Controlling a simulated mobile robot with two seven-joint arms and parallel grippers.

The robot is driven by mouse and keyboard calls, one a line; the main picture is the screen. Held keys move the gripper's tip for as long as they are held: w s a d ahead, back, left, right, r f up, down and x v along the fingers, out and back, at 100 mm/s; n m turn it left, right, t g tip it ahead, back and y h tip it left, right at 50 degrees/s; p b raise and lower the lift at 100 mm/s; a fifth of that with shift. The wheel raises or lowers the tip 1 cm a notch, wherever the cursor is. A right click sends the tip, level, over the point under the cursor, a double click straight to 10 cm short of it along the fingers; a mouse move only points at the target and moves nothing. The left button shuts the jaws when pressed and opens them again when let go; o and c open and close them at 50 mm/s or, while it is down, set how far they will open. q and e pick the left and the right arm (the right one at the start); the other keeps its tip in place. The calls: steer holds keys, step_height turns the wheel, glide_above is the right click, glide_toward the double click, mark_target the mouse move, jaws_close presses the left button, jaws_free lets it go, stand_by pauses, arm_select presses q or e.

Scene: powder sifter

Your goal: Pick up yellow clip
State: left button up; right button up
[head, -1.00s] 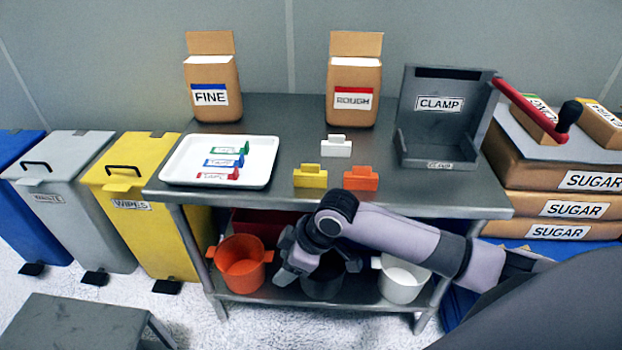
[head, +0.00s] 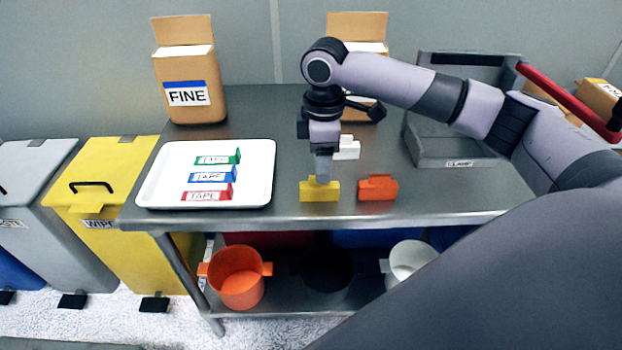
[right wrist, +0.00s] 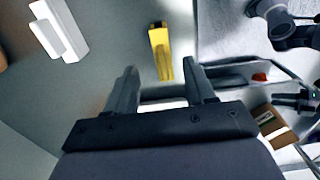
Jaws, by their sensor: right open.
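The yellow clip (head: 320,192) stands on the grey metal table near its front edge. My right gripper (head: 322,179) points down right over it, and in the head view its fingers overlap the clip's top. The yellow clip (right wrist: 160,52) lies just beyond the fingertips there, roughly in line with the gap. I cannot tell whether a finger touches it. Dark arm parts at the right edge of the wrist view may be my left arm; its jaws are unclear.
The orange clip (head: 377,188) stands close right of the yellow one. The white clip (head: 346,147) is behind, partly hidden by my gripper. A white tray (head: 150,188) with tape pieces lies left.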

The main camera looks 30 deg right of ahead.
mark_target(320, 186)
steer(key=f, duration=0.6)
steer(key=shift+s+a+f, duration=0.1)
steer(key=shift+a+f, duration=0.1)
steer(key=shift+a, duration=0.05)
jaws_close()
steer(key=shift+r, duration=0.1)
